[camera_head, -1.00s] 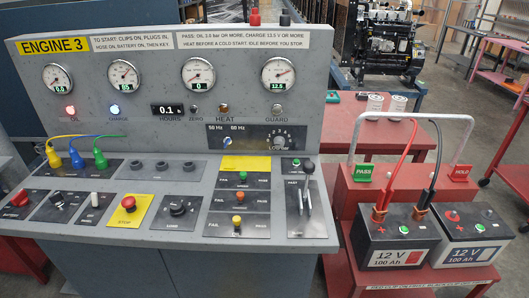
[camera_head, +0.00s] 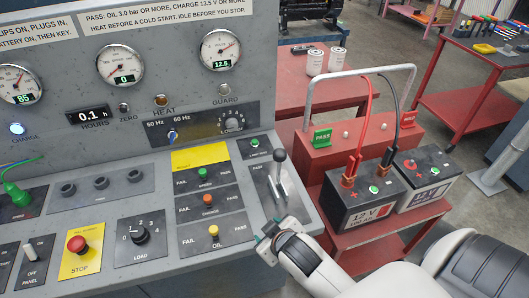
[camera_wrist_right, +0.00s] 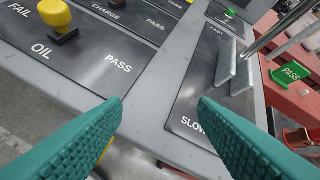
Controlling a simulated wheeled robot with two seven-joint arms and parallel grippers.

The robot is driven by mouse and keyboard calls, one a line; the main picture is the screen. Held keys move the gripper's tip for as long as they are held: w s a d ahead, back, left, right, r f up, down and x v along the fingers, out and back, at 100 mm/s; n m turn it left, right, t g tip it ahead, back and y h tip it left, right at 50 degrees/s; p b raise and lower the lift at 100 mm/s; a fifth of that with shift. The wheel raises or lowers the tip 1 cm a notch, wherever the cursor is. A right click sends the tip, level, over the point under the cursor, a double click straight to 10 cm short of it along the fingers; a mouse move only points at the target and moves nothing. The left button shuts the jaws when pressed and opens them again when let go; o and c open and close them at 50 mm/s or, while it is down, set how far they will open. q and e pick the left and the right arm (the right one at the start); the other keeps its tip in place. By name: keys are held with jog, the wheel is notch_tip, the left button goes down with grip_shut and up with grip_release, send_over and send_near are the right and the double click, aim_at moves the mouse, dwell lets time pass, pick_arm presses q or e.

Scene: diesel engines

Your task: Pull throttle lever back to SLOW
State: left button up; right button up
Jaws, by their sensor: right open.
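The throttle lever (camera_head: 281,172) is a metal rod with a dark knob, standing on a dark plate (camera_head: 269,189) at the panel's right edge. In the right wrist view the lever (camera_wrist_right: 277,32) rises toward the top right, beside upright metal guides (camera_wrist_right: 236,68). The plate's FAST label is at its far end and SLOW (camera_wrist_right: 193,125) at its near end. The lever's foot is nearer the FAST end. My right gripper (camera_head: 266,238) is at the plate's near end, apart from the lever. Its teal fingers (camera_wrist_right: 160,106) are open with nothing between them. My left gripper is not in view.
A yellow OIL knob (camera_head: 214,231) and red STOP button (camera_head: 77,244) sit left of the plate. On the right, a red cart (camera_head: 372,240) carries two batteries (camera_head: 360,205) with cables and a grey handle (camera_head: 308,92).

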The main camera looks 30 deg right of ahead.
jog(key=w+a+r+n+t+y, duration=0.2)
jog(key=w+r+n+t, duration=0.25)
jog(key=w+r, duration=0.35)
jog(key=w+a+r+n+t+y, duration=0.25)
jog(key=w+r+t, duration=0.3)
jog(key=r, duration=0.45)
jog(key=a+r+n+y, duration=0.6)
jog(key=r+n+y, duration=0.25)
jog(key=n, duration=0.25)
jog(key=n+g+h, duration=1.2)
jog(key=n+g, duration=0.7)
send_near(280, 158)
jog(key=shift+w+d+p, duration=0.3)
jog(key=shift+w+d, duration=0.2)
jog(key=shift+w, duration=0.25)
jog(key=shift+f, duration=0.15)
notch_tip(280, 158, down, 10)
jog(key=p, duration=0.4)
jog(key=shift+s, duration=0.1)
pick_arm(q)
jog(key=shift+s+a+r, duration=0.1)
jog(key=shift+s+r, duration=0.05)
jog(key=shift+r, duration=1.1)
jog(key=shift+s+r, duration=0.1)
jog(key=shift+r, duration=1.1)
pick_arm(e)
jog(key=shift+f, duration=0.75)
